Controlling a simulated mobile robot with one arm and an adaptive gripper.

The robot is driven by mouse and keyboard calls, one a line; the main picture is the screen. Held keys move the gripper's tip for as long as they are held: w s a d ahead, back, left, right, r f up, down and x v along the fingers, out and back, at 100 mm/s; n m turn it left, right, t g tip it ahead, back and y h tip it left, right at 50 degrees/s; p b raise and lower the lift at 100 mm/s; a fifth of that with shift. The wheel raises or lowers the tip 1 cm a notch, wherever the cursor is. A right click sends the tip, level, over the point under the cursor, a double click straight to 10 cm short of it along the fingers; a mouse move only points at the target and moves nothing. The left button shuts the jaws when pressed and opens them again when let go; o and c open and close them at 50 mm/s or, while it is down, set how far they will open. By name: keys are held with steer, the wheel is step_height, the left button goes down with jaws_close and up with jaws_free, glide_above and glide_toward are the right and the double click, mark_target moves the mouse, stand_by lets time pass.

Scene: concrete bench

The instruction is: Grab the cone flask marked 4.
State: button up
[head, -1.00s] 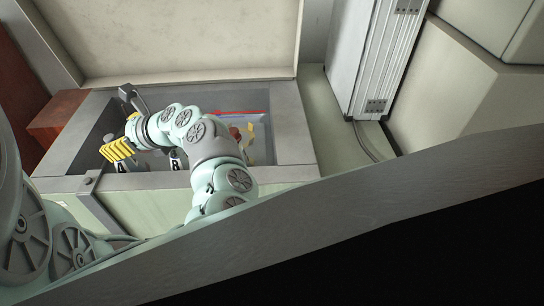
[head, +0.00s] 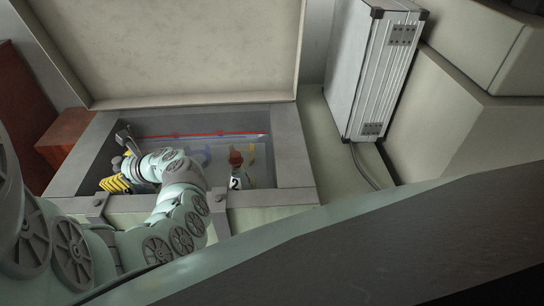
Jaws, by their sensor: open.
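My gripper (head: 114,184), with yellow ribbed fingers, is open at the left front inside the open chest (head: 294,160). No flask marked 4 can be made out in this view; my arm and the chest's front wall hide much of the inside. A white label with a black 2 (head: 236,183) shows just right of my arm, near the front wall. What it is fixed to is mostly hidden. I cannot tell whether anything stands between my fingers.
Red-orange (head: 236,158) and yellow (head: 249,163) items are in the chest's right part. A red rod (head: 200,135) runs along the back inside. The chest's raised lid (head: 180,50) stands behind. A silver case (head: 375,75) stands at the right.

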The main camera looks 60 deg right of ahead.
steer(key=shift+w+a+f, duration=0.2)
steer(key=shift+w+a, duration=0.05)
steer(key=shift+w, duration=0.2)
jaws_close()
stand_by(0.5)
stand_by(0.3)
